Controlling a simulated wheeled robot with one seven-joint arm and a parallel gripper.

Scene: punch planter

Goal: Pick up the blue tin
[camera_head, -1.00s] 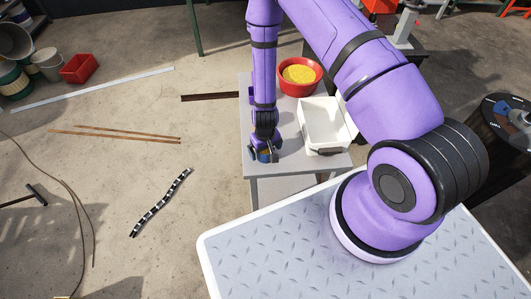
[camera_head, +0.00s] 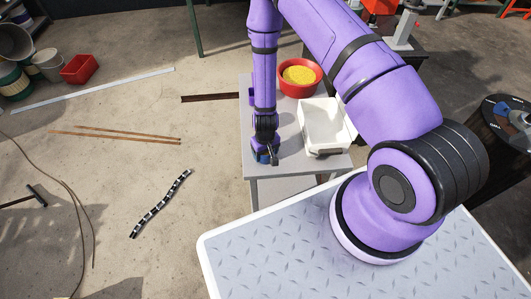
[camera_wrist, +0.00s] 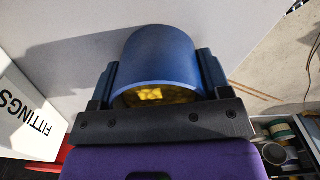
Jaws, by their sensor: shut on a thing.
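The blue tin (camera_wrist: 160,58) is round and open-topped, with a yellowish inside, and fills the middle of the wrist view. My gripper (camera_wrist: 160,80) has one finger on each side of the tin and is shut on it. In the head view my gripper (camera_head: 265,152) is at the near left corner of the grey table (camera_head: 295,162). Only a small patch of the blue tin (camera_head: 261,157) shows there, mostly hidden by the gripper. I cannot tell whether the tin touches the table top.
A white bin (camera_head: 325,128) stands just right of my gripper; it also shows with the word FITTINGS in the wrist view (camera_wrist: 28,115). A red bowl (camera_head: 299,78) of yellow pieces is at the table's back.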

